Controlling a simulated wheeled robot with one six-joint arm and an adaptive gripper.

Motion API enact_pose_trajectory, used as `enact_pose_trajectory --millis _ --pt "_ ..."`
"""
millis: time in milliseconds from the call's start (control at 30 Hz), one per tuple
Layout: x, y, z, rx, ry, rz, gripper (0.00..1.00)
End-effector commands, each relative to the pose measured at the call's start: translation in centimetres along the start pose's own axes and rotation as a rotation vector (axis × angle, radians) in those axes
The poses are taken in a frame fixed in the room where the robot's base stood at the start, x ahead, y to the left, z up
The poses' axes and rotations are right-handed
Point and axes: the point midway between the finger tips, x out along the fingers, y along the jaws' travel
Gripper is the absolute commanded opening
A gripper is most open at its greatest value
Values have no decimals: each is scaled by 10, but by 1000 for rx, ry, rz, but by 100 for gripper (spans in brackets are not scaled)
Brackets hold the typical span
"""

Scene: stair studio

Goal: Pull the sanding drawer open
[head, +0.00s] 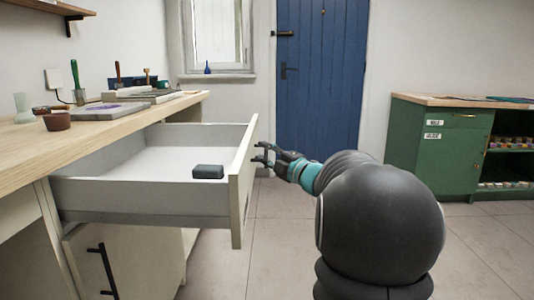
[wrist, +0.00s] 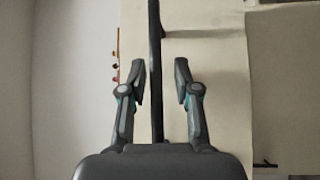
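The pale drawer (head: 237,195) stands far out from under the wooden bench, its inside in plain view. A small dark grey block (head: 208,172) lies on its floor near the front. My gripper (head: 264,155) is at the outer side of the drawer's front panel. In the wrist view, a long dark bar handle (wrist: 155,30) runs between the two fingers of my gripper (wrist: 160,70). The fingers are apart, with a gap showing on each side of the bar. The handle is hard to make out from the fingers in the head view.
The wooden bench top (head: 25,165) holds a terracotta pot (head: 56,121), a grey slab (head: 110,111) and tools. A cupboard door with a dark handle (head: 103,272) is below the drawer. A green cabinet (head: 432,150) stands at the right. Tiled floor (head: 275,230) is clear between.

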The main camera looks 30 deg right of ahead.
Motion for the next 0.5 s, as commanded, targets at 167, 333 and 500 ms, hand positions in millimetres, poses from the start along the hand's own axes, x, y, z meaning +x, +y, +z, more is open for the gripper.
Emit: enact_pose_trajectory --millis 167,333,500 --pt "-1 2 2 -1 -4 3 37" --pt "-3 3 3 -2 -6 4 37" --pt "-22 4 4 -2 -11 6 37"
